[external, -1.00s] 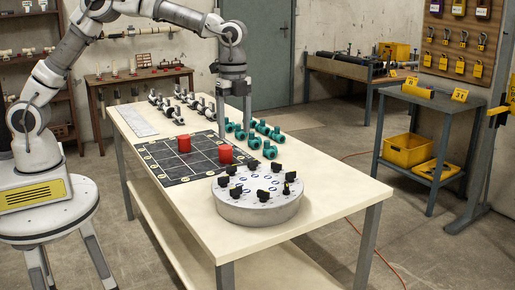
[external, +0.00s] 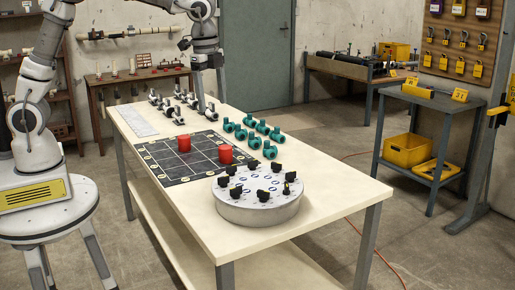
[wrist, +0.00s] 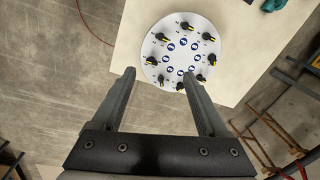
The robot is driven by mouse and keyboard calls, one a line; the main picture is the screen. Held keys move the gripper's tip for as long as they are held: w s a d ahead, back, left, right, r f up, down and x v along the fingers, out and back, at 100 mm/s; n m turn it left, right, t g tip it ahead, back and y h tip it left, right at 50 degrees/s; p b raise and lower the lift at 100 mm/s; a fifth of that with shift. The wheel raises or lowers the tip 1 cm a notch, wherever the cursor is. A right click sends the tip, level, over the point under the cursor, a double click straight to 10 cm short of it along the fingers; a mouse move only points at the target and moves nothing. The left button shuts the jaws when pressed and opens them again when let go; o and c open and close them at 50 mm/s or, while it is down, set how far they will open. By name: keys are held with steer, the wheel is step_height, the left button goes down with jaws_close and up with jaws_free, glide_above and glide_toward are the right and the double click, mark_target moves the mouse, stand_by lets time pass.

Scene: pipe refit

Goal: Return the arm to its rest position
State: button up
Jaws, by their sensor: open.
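My arm (external: 45,70) rises from its base at the left and reaches over the far part of the table. My gripper (external: 209,108) hangs down above the far end of the table, near the metal and dark pipe fittings (external: 178,100). In the wrist view my gripper (wrist: 160,80) has its two fingers spread wide with nothing between them. Beyond the fingertips the wrist view shows the round dial plate (wrist: 180,38) with black knobs.
The table (external: 325,190) carries a dark grid board (external: 205,170) with two red cylinders (external: 225,154), teal fittings (external: 262,128) and the round dial plate (external: 257,208). A grey side stand (external: 440,105) with yellow bins (external: 408,150) is at the right.

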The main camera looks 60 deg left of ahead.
steer(key=s+a+r+n+t, duration=0.1)
steer(key=s+a+r+n, duration=0.35)
steer(key=a, duration=0.25)
steer(key=s+a+n+t, duration=0.2)
steer(key=s+a+n, duration=0.3)
steer(key=s+a, duration=0.3)
steer(key=s+a+n+t, duration=0.1)
steer(key=s+a+n, duration=0.45)
steer(key=s, duration=0.55)
step_height(320, 180, down, 26)
steer(key=b, duration=2.5)
steer(key=shift+w+a, duration=0.15)
steer(key=shift+c, duration=0.3)
